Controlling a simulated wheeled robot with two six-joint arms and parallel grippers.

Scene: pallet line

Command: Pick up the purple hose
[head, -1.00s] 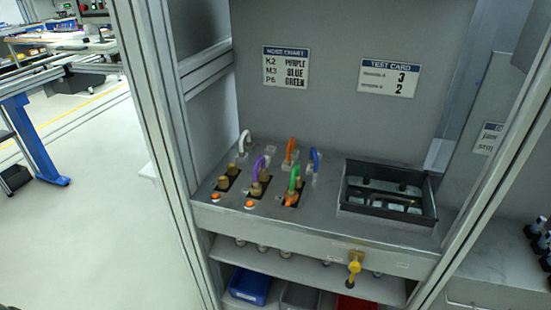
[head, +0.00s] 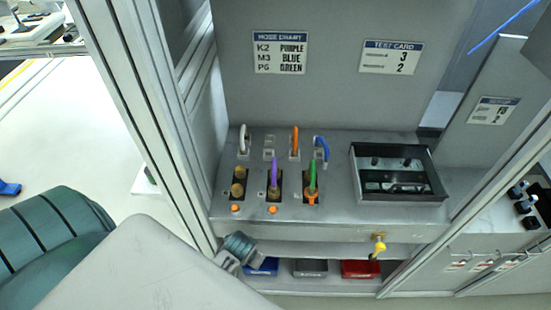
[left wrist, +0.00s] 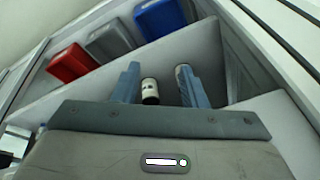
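The purple hose (head: 274,172) is a short loop standing in the middle dark socket plate of the front row on the bench, in the head view. The green hose (head: 312,175) stands right of it. My left arm comes in from the lower left of the head view, but its fingers cannot be made out there. In the left wrist view my left gripper (left wrist: 157,68) has its two blue fingers apart. A small black and white cylinder (left wrist: 150,92) shows between them; whether it touches them I cannot tell. The purple hose is not visible there. My right gripper is not in view.
White (head: 244,140), orange (head: 295,140) and blue (head: 321,147) hoses stand behind. A dark open box (head: 440,190) is at right. A hose chart (head: 280,53) and test card (head: 391,57) hang above. A metal post (head: 140,110) borders the bench left. Blue, grey and red bins (head: 361,269) sit below.

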